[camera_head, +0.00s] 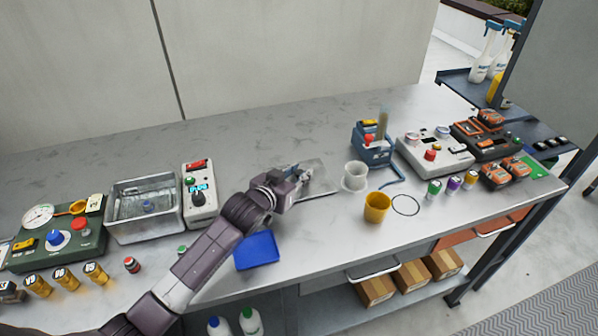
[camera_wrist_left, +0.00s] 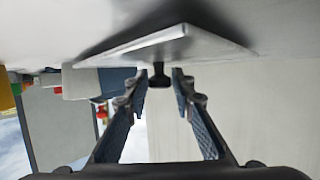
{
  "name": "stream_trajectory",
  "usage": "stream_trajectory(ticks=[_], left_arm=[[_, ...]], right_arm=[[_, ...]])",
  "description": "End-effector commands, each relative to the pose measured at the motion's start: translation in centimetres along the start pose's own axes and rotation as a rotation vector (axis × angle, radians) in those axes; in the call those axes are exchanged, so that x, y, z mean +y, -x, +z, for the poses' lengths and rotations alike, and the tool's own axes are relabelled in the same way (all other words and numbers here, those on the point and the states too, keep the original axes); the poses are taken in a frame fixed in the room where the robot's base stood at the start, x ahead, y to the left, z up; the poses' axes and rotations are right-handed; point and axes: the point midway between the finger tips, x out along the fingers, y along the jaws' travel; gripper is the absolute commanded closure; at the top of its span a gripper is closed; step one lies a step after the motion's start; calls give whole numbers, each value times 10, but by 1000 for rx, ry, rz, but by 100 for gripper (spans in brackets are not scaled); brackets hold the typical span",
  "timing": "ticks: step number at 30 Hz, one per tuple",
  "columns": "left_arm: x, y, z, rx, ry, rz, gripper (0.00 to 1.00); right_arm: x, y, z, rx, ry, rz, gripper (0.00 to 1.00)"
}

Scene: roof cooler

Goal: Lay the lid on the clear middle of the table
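The lid is a flat grey metal plate (camera_head: 322,178) at the middle of the table (camera_head: 330,228), partly hidden behind my left gripper (camera_head: 303,172). In the left wrist view the lid (camera_wrist_left: 205,45) shows edge-on with its small dark knob (camera_wrist_left: 159,78) between my fingertips (camera_wrist_left: 160,80). The fingers are apart, with a narrow gap on each side of the knob. The lid lies at or very near the table top; I cannot tell whether it touches. My right gripper is not in view.
An open metal bath (camera_head: 117,230) and a white control box (camera_head: 199,195) stand to the left. A blue tray (camera_head: 257,251) lies in front of my arm. A white cup (camera_head: 354,177), a yellow cup (camera_head: 377,207) and a blue device (camera_head: 371,146) stand to the right.

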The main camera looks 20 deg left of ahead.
Motion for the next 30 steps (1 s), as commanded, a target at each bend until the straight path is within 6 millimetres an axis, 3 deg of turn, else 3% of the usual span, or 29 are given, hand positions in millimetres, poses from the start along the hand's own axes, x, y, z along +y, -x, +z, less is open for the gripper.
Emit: stream_trajectory(ticks=[3, 14, 20, 30], left_arm=[[0, 0, 0, 0, 0, 0, 65], [0, 4, -2, -2, -1, -1, 65], [0, 31, -2, -2, -1, 0, 65], [0, 93, -2, -1, -1, 0, 65]], right_arm=[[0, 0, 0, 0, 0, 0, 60], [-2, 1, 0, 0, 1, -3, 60], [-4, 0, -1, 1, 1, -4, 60], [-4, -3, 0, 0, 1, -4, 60]])
